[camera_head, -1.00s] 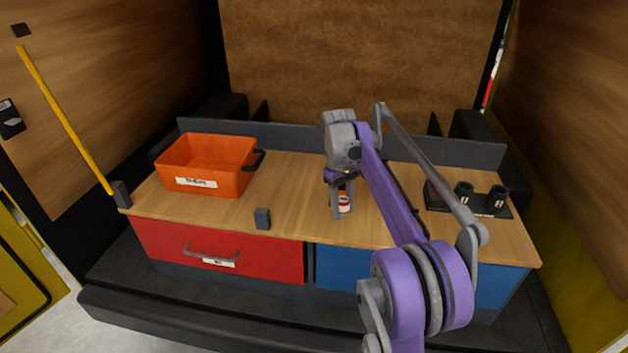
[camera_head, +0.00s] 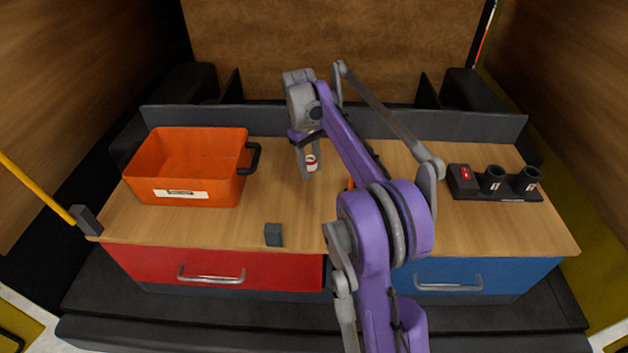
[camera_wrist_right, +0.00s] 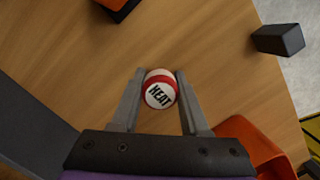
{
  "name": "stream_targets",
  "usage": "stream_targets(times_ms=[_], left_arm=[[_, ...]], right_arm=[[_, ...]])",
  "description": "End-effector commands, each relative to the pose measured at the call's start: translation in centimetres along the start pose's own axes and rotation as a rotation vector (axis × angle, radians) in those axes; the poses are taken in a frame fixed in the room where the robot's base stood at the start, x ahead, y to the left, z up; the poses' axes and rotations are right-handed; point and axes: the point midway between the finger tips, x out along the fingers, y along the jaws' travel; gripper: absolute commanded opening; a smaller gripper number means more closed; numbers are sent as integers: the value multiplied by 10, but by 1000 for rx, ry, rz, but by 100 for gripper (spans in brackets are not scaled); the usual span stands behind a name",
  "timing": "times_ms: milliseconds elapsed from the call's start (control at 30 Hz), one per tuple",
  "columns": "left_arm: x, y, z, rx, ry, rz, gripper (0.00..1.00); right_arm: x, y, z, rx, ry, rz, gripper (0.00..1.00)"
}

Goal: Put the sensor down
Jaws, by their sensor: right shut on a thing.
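The sensor (camera_head: 311,163) is a small round white piece with a red band. In the right wrist view the sensor (camera_wrist_right: 160,93) reads "HEAT" and sits between both fingers. My right gripper (camera_head: 308,170) is shut on it, with the fingers pointing down over the middle of the wooden bench top (camera_head: 290,216). In the right wrist view the gripper (camera_wrist_right: 160,85) has one finger on each side of the sensor. I cannot tell how high the sensor is above the wood. My left gripper is not in view.
An orange bin (camera_head: 188,198) with a label stands left of the gripper. A small dark block (camera_head: 273,235) is at the front edge. A black holder (camera_head: 500,195) with two cups and a red-topped part is at the right. An orange bit (camera_head: 350,184) shows beside my arm.

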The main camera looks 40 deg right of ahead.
Motion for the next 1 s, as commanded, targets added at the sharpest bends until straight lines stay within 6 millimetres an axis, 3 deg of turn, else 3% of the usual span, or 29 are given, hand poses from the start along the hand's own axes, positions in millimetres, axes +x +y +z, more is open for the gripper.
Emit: stream_targets(times_ms=[100, 267, 500, 867, 900, 1000], left_arm=[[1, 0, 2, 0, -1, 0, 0], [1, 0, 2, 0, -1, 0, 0], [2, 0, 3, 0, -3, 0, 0], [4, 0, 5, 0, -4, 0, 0], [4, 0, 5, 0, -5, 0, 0], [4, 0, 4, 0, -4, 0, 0]], right_arm=[[19, 0, -3, 0, 0, 0, 0], [30, 0, -5, 0, 0, 0, 0], [60, 0, -10, 0, 0, 0, 0], [65, 0, -10, 0, 0, 0, 0], [66, 0, -10, 0, 0, 0, 46], [65, 0, -10, 0, 0, 0, 64]])
